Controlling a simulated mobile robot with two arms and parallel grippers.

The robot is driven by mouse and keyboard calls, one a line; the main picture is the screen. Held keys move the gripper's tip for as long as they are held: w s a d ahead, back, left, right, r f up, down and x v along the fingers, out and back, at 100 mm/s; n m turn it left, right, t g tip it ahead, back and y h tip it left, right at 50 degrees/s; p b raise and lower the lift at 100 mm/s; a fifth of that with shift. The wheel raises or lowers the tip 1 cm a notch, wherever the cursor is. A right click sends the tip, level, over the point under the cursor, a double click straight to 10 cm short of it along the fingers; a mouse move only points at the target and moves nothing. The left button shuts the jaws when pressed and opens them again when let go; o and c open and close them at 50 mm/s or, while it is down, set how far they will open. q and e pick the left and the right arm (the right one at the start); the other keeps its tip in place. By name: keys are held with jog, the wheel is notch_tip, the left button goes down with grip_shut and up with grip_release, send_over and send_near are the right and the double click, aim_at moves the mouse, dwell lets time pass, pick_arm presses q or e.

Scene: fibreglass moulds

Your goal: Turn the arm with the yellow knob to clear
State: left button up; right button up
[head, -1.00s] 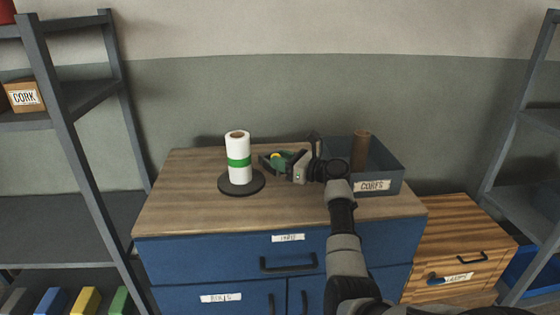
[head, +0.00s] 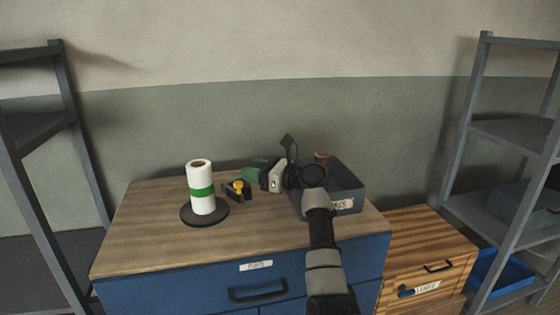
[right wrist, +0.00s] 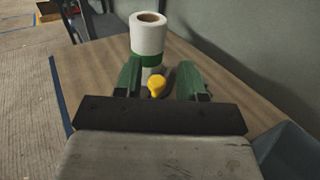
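The yellow knob (head: 239,186) is just right of a white roll with a green band (head: 201,190), which stands upright on a round black base (head: 205,215). The arm that bears the knob is mostly hidden. My right gripper (head: 238,180) reaches in from the right over the cabinet top. In the right wrist view its two green-sided fingers (right wrist: 160,82) are apart, with the knob (right wrist: 156,87) between them, nearer the left finger. I see no grip on the knob. The roll (right wrist: 148,38) stands just beyond the fingertips. My left gripper is out of view.
The wooden top (head: 150,222) of the blue cabinet is clear at left and front. A lower striped wooden cabinet (head: 425,235) and grey shelves (head: 515,140) stand farther right.

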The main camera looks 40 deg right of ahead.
jog(key=s+d+r, duration=0.3)
jog(key=s+r, duration=0.2)
jog(key=s, duration=0.2)
jog(key=shift+s+d, duration=0.15)
jog(key=shift+s, duration=0.15)
